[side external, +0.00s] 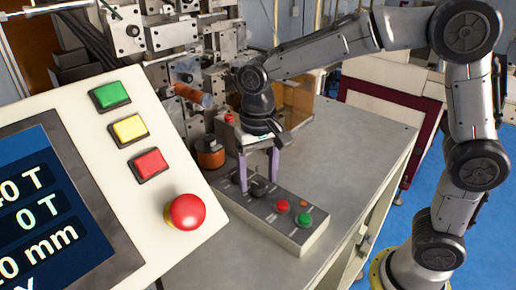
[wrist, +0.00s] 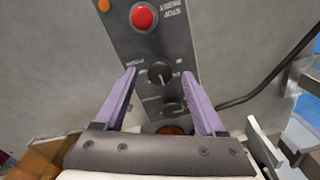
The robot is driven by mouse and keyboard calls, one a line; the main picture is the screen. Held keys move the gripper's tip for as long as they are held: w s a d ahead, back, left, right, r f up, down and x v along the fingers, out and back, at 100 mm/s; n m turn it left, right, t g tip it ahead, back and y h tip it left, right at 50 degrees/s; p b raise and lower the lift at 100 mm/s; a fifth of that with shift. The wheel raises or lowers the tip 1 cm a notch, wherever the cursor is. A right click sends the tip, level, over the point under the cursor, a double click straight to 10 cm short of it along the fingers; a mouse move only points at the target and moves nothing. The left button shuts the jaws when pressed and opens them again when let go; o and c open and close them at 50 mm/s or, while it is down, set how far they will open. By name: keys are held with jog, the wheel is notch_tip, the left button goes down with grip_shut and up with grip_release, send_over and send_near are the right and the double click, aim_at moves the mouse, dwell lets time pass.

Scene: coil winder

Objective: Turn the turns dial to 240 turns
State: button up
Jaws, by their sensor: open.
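The grey control box (side external: 300,232) lies on the table and carries two black dials. One dial (wrist: 159,73) sits between my fingertips in the wrist view; it also shows between them in the side view (side external: 258,188). The second dial (wrist: 172,105) is nearer the palm in the wrist view. The dial labels are too small to read, so I cannot tell by label which sets turns. My gripper (wrist: 158,72) points down with its purple fingers open, one on each side of the first dial, with gaps visible. The screen (side external: 45,215) is cut off; it shows "40 T" above "0 T".
The box also has a red button (side external: 282,206), a green button (side external: 303,219) and an orange lamp (side external: 304,203). A large panel (side external: 110,160) with coloured buttons and a red mushroom button (side external: 186,211) fills the left foreground. The winding machine (side external: 185,50) stands behind. The table's right side (side external: 355,150) is clear.

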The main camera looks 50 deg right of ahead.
aim_at(260, 184)
notch_tip(260, 184, up, 13)
jog(key=shift+f, duration=0.2)
dwell(0.3)
jog(key=s+d+r+t, duration=0.3)
jog(key=s+d, duration=0.4)
jog(key=s, duration=0.4)
jog(key=s+d+f+n+t, duration=0.2)
jog(key=s+f, duration=0.5)
jog(key=f, duration=0.4)
jog(key=d+n, duration=0.1)
jog(key=n, duration=0.1)
jog(key=shift+s+n+t, duration=0.3)
